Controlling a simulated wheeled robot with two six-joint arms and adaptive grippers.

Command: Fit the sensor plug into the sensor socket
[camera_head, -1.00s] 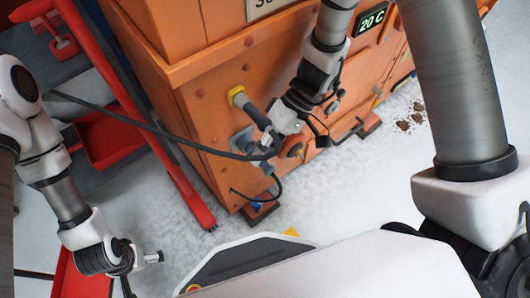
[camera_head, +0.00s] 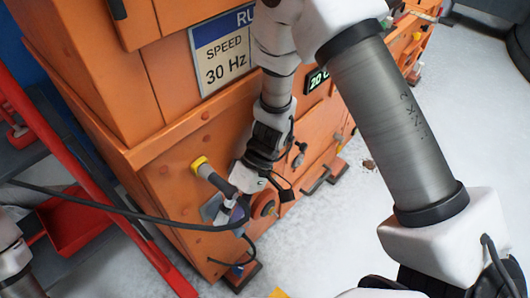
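A yellow-collared socket (camera_head: 199,165) is on the orange machine's lower front. A dark grey cylindrical plug (camera_head: 216,181) extends from its collar, in line with it; I cannot see how deep it sits. A black cable appears to run from the plug's outer end. Below is a grey connector block (camera_head: 212,208) with a pale plug and a cable hanging down. I cannot tell which one is the sensor plug. My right gripper (camera_head: 258,184) is close beside the grey plug's outer end. Its fingers are small and partly hidden, so I cannot tell its opening. My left gripper is out of view.
Pale floor (camera_head: 330,240) is open at lower right.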

